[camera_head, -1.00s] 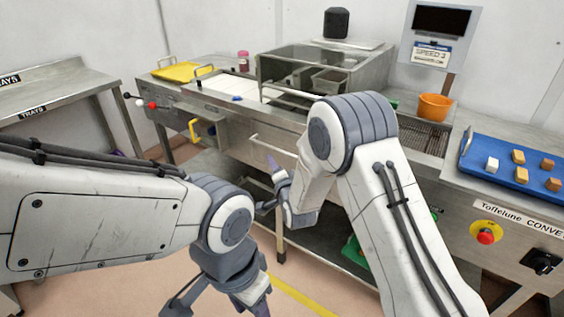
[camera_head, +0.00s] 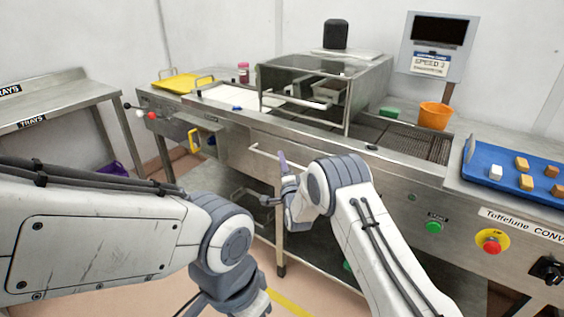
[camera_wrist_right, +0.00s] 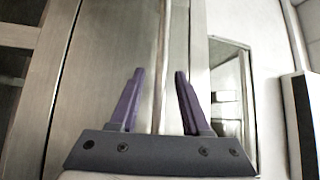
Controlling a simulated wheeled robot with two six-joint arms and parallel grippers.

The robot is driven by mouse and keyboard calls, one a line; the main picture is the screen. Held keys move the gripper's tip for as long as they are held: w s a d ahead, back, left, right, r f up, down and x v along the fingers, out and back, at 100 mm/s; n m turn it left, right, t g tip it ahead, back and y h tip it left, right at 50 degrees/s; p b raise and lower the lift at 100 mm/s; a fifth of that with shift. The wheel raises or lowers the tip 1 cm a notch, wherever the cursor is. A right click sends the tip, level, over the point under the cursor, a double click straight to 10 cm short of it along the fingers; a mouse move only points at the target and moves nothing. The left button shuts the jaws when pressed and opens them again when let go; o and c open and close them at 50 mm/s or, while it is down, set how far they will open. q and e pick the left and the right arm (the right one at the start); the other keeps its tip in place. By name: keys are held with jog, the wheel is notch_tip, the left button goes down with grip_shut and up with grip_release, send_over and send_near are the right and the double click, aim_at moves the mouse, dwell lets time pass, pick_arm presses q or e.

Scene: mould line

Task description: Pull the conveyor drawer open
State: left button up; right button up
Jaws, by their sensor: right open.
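The conveyor drawer (camera_head: 238,157) is a steel front in the side of the conveyor, with a pale horizontal bar handle (camera_head: 262,151). I cannot see a gap around the drawer front. My right gripper (camera_head: 275,178) is open in front of the drawer, close to the handle. In the right wrist view, the bar handle (camera_wrist_right: 161,50) runs between the two purple fingers (camera_wrist_right: 155,90), with clear space on both sides. Whether the bar lies at fingertip depth I cannot tell. My left gripper (camera_head: 230,305) hangs at the bottom edge, mostly cut off.
A hooded steel unit (camera_head: 320,85), an orange bucket (camera_head: 433,116) and a blue tray (camera_head: 480,165) with several cubes stand on the conveyor. A yellow tray (camera_head: 180,82) lies at its far left end. A side table (camera_head: 60,95) stands at left.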

jog(key=shift+w+a+r, duration=0.1)
jog(key=shift+w, duration=0.45)
grip_shut()
dwell(1.1)
